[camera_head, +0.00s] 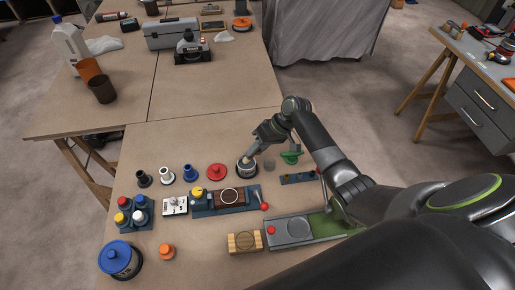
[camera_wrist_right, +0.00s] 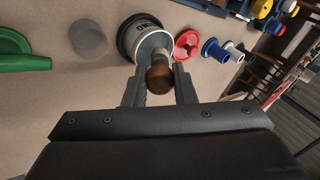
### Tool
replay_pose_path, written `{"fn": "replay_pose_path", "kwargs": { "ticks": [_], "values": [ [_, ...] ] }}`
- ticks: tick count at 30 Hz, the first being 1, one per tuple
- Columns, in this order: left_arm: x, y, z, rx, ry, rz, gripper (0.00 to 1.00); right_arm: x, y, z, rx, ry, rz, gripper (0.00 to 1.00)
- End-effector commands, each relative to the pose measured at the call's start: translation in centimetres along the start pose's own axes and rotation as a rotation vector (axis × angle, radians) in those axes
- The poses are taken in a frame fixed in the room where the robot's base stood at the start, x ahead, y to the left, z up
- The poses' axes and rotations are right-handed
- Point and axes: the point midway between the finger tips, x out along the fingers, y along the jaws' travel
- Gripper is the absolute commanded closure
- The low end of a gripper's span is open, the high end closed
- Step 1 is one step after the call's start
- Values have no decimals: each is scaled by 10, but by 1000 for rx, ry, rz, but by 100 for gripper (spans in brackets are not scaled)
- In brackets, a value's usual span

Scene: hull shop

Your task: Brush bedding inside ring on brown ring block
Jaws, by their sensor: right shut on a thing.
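My right gripper (camera_head: 254,150) is shut on the handle of the brush (camera_wrist_right: 160,77), a rounded brown wooden grip between the two fingers in the right wrist view. My left gripper is out of view.
A red lidded piece (camera_head: 217,171) stands just left of the pot, and a green piece (camera_head: 291,157) and grey disc (camera_head: 269,164) to its right. A large blue-lidded jar (camera_head: 119,259) stands front left.

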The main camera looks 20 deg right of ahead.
Motion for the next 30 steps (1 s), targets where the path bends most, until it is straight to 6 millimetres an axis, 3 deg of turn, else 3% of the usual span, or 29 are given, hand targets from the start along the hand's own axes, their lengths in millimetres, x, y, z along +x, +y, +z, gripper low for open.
{"fn": "replay_pose_path", "kwargs": {
  "ticks": [30],
  "values": [
    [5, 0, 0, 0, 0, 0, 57, 7, 4, 2, 0, 0, 0, 99]
  ]
}}
